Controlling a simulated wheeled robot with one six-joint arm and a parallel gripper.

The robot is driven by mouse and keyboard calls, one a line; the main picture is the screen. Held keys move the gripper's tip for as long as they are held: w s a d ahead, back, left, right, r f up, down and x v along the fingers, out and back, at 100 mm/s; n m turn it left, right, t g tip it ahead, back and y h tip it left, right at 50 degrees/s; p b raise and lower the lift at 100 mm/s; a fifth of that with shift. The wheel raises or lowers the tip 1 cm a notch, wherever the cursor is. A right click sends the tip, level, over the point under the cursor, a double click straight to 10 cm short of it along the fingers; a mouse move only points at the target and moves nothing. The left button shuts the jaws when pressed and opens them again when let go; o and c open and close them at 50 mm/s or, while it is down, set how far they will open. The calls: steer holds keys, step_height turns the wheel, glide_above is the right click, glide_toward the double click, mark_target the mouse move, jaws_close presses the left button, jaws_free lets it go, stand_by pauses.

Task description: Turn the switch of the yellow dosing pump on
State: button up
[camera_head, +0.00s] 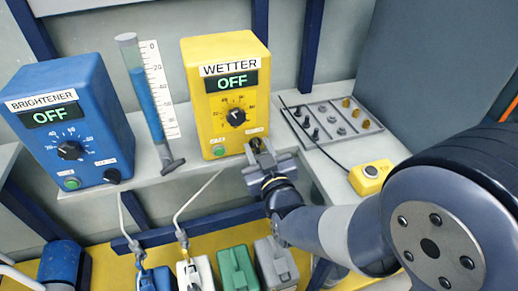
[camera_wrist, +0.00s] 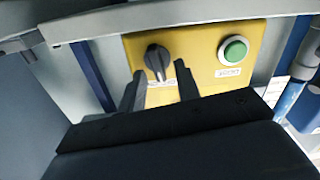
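The yellow dosing pump (camera_head: 221,75) stands on the shelf, labelled WETTER, its display (camera_head: 232,81) reading OFF. Its dial (camera_head: 236,117) and green button (camera_head: 219,151) are on the front; the button also shows in the wrist view (camera_wrist: 233,50). The black switch (camera_wrist: 156,58) shows in the wrist view at the pump's lower corner, its ridge slightly tilted. My gripper (camera_head: 260,150) is at the pump's lower right corner. In the wrist view, its fingers (camera_wrist: 160,72) are open, one on each side of the switch; contact cannot be told.
A blue pump (camera_head: 88,110) labelled BRIGHTENER, also OFF, stands left. A blue-filled measuring tube (camera_head: 147,95) stands between the pumps. A tray of small parts (camera_head: 332,120) and a yellow button box (camera_head: 371,176) lie right. Several canisters (camera_head: 237,268) stand below.

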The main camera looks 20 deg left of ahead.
jaws_close()
steer(key=shift+f+m+b, duration=0.1)
steer(key=shift+m+b, duration=0.2)
steer(key=shift+b, duration=0.25)
steer(key=shift+f+m+b, duration=0.1)
steer(key=shift+m+b, duration=0.5)
steer(key=shift+b, duration=0.2)
steer(key=m+b, duration=0.4)
steer(key=b, duration=0.1)
steer(key=m+b, duration=0.3)
steer(key=shift+w+d, duration=0.2)
steer(key=shift+d, duration=0.1)
steer(key=shift+o, duration=0.4)
jaws_free()
